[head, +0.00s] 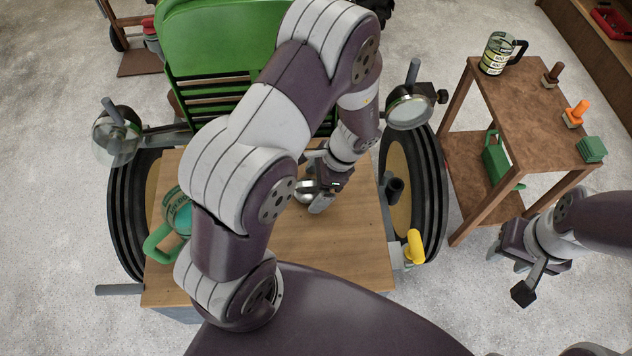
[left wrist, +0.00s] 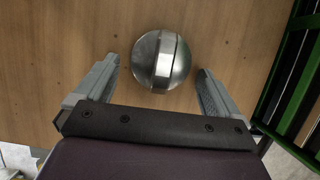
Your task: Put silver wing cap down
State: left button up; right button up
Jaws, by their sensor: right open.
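The silver wing cap (left wrist: 160,62) is a round, shiny dome with a raised bar across it. It rests on the wooden board (left wrist: 60,40) in the left wrist view. In the head view the cap (head: 303,190) is partly hidden by my left arm. My left gripper (left wrist: 157,70) is open, with its fingers on either side of the cap and a visible gap on both sides. It also shows in the head view (head: 318,196), low over the board. My right gripper (head: 513,276) is open and empty over the floor at the right.
A green-and-teal can (head: 180,215) stands on the board's left side, partly behind my arm. A yellow-handled item (head: 414,246) is at the right edge. The green tractor (head: 220,40) and its lamps (head: 408,109) border the back. A brown cart (head: 525,90) stands right.

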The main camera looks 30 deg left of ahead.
pick_arm(q)
jog(key=a+b+v, duration=0.1)
jog(key=v, duration=1.1)
jog(key=w+a+r+m+t+h, duration=0.1)
jog(key=w+r+m+t, duration=0.3)
jog(key=m, duration=1.1)
jog(key=w+a+r+m+t, duration=0.15)
jog(key=w+m+t, duration=0.5)
jog(key=m, duration=0.85)
jog(key=s+f+m+g+h, duration=0.1)
jog(key=s+f+m+g, duration=0.1)
jog(key=s+m, duration=0.7)
jog(key=s+d+f+m+g+h, duration=0.1)
jog(key=s+m+g, duration=0.3)
jog(key=m, duration=1.7)
jog(key=s+f+h, duration=0.1)
jog(key=s, duration=0.3)
jog(key=shift+s+d+f+m+g, duration=0.15)
jog(key=shift+s+m+g, duration=0.2)
jog(key=shift+s+m, duration=0.05)
